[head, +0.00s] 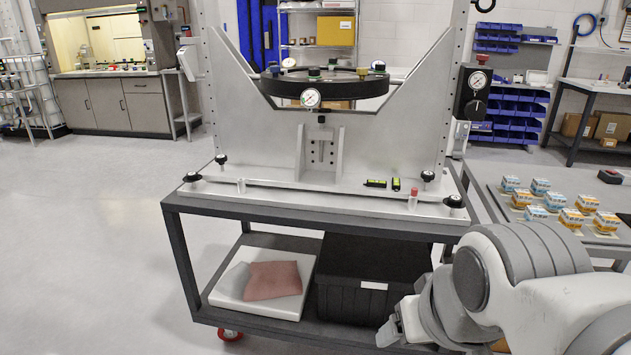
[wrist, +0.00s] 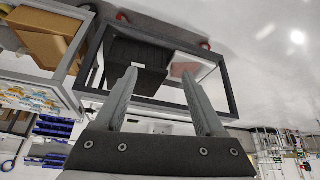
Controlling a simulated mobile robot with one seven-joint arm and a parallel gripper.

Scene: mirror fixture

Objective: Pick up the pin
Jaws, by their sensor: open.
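The fixture (head: 390,140) is a large pale metal frame on top of a dark cart. Which part is the pin is not certain. Two small upright pieces stand on its base: a clear one with a reddish end (head: 413,198) at the front right, and a similar pale one (head: 241,186) at the front left. Neither is clear in the wrist view. My gripper (wrist: 160,75) is open and empty in the wrist view, its two fingers wide apart. In the head view my arm is at the lower right, below and right of the fixture base, away from both pieces.
Black knobs (head: 220,159) stand at the base corners, and two small yellow-and-black items (head: 376,183) lie on it. The cart's lower shelf holds a black bin (head: 360,285) and a reddish cloth (head: 272,280). A table with several small boxes (head: 571,218) is at right. The left floor is clear.

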